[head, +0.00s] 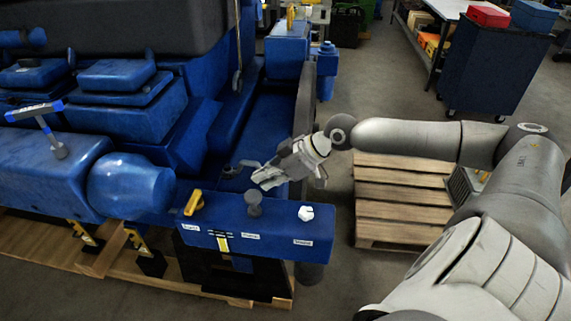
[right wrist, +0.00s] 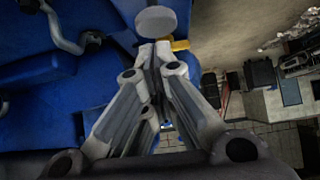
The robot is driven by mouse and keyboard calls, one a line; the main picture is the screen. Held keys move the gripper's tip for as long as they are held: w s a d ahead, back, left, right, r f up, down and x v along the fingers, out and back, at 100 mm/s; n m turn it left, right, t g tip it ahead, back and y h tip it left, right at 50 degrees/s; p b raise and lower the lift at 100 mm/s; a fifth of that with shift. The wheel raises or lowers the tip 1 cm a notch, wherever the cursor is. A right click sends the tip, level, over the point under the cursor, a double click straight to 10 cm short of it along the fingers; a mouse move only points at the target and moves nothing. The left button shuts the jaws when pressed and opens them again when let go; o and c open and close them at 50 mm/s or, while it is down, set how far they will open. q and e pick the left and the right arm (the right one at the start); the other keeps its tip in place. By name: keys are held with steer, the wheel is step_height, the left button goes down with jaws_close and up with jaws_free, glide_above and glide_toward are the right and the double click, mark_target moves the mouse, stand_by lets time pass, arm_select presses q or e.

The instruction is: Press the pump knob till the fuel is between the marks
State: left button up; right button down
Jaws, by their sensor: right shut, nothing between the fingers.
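A blue control box (head: 275,235) carries a yellow lever (head: 194,203), a dark grey round knob (head: 253,203) and a white knob (head: 305,213) on top. Small labels on its front are too small to read. A narrow gauge with a yellow strip (head: 222,243) and dark marks is on the front; the exact level is unclear. My right gripper (head: 262,178) is shut and empty, just behind and above the grey knob. In the right wrist view, the grey knob's round top (right wrist: 156,21) lies just beyond the shut fingertips (right wrist: 155,50); I cannot tell whether they touch. My left gripper is not in view.
The big blue engine (head: 120,110) fills the left, with a blue-handled tool (head: 35,111) on it. A wooden pallet (head: 400,190) lies right of the control box. A blue cabinet (head: 490,65) stands at the back right. Open floor lies between them.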

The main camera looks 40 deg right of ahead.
steer(key=v, duration=0.6)
steer(key=shift+r, duration=0.3)
stand_by(1.4)
